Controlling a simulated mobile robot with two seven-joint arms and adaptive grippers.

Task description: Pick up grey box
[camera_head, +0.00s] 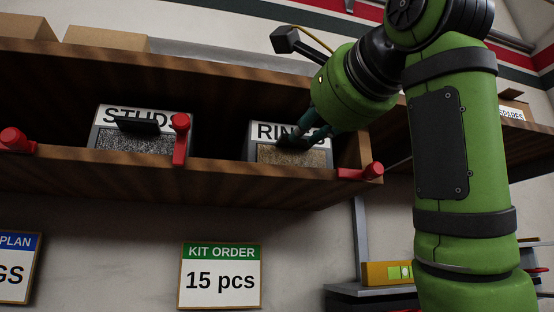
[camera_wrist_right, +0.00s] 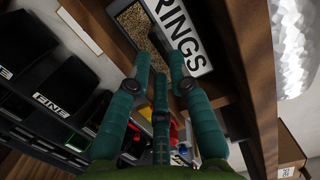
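A grey box labelled RINGS (camera_head: 290,154) stands on the wooden shelf, with small tan pieces showing in its front. A second grey box labelled STUDS (camera_head: 140,142) stands to its left and holds speckled grey pieces. My right gripper (camera_head: 318,132), with teal fingers, is at the right side of the RINGS label and covers part of it. Contact cannot be told. My left gripper is not in view.
Red clamps (camera_head: 181,138) sit on the shelf's front edge, another (camera_head: 360,172) near its right end. The upper shelf (camera_head: 200,68) lies close above the boxes. A KIT ORDER sign (camera_head: 221,276) reading 15 pcs hangs below. Black bins (camera_wrist_right: 50,90) show left in the wrist view.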

